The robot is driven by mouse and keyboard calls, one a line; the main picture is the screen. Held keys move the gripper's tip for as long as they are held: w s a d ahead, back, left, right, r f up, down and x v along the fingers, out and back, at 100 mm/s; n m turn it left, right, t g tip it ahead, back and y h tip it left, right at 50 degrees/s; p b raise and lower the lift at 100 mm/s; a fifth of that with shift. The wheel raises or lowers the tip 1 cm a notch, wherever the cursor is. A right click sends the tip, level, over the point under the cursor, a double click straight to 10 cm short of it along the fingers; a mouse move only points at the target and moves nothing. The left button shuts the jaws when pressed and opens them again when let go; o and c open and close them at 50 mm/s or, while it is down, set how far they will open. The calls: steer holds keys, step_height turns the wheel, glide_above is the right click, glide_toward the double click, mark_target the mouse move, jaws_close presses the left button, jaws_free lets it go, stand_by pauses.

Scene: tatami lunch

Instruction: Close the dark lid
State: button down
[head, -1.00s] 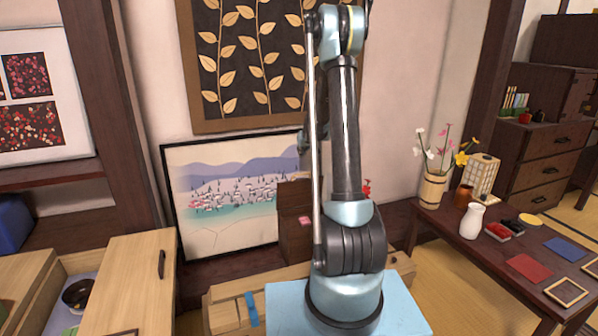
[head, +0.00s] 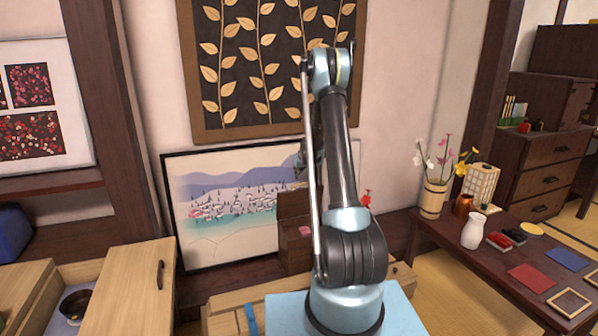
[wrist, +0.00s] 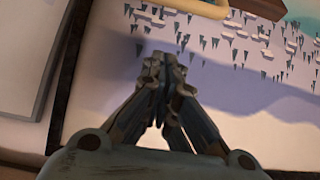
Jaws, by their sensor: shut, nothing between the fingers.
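A pink item (head: 304,231) shows at the box. My gripper (wrist: 163,62) is shut and empty in the wrist view, in front of the landscape picture. In the head view my arm mostly hides it. A brown piece with a tan edge (wrist: 205,9) crosses the top of the wrist view; I cannot tell whether it is the lid.
The framed landscape picture (head: 235,205) leans on the wall behind the box. A pale wooden panel with a dark handle (head: 130,285) and a dark bowl (head: 75,304) are at the left. A low table (head: 480,262) with a white vase (head: 474,231) and flowers stands at the right.

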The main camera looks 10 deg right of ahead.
steer(key=shift+s+d+f, duration=0.1)
steer(key=shift+s+f, duration=0.5)
steer(key=shift+f, duration=0.15)
steer(key=shift+s+d+f, duration=0.1)
steer(key=shift+s+f, duration=0.45)
steer(key=shift+f, duration=0.2)
steer(key=shift+d, duration=0.15)
